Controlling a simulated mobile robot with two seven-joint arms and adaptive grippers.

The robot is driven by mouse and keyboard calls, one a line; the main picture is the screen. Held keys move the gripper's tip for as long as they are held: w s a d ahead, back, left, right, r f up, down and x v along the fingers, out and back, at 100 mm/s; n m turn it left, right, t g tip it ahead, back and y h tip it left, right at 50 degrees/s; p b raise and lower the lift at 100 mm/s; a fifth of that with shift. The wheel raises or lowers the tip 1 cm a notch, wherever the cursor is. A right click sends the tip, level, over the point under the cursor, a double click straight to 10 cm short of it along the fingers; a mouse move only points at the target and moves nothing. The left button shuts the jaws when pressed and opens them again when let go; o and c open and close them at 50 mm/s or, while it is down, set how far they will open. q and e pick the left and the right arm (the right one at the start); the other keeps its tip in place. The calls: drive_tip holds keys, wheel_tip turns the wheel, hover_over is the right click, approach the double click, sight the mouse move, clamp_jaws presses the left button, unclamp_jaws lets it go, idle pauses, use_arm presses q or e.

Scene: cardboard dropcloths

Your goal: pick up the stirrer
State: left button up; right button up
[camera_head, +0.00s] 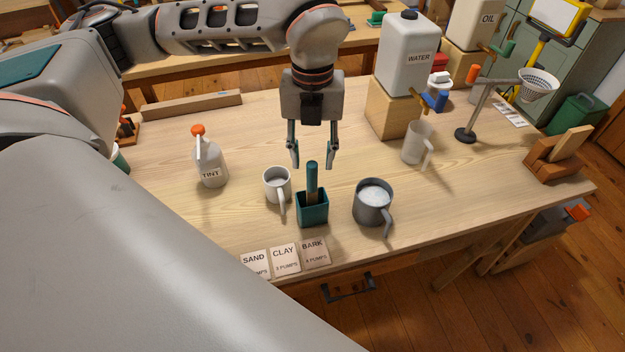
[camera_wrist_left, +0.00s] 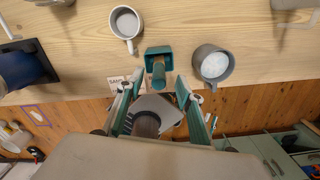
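My left gripper (camera_head: 313,163) is open and empty, pointing down. In the head view its two fingertips appear on either side of the stirrer's top; in the wrist view the rod lies between them. No contact shows. The lower part of the stirrer is hidden in the holder. My right gripper is not in view.
A white mug (camera_head: 277,185) stands left of the holder and a grey mug (camera_head: 373,203) with pale contents stands right. Labelled cards (camera_head: 285,260) lie in front. A TINT bottle (camera_head: 210,163), a clear jug (camera_head: 418,143) and a WATER container (camera_head: 407,55) stand around.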

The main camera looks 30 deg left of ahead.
sight(312, 180)
use_arm(q)
drive_tip(key=f, duration=0.7)
drive_tip(key=shift+s+d+f, duration=0.1)
drive_tip(key=shift+s+d, duration=0.05)
drive_tip(key=shift+s, duration=0.1)
clamp_jaws()
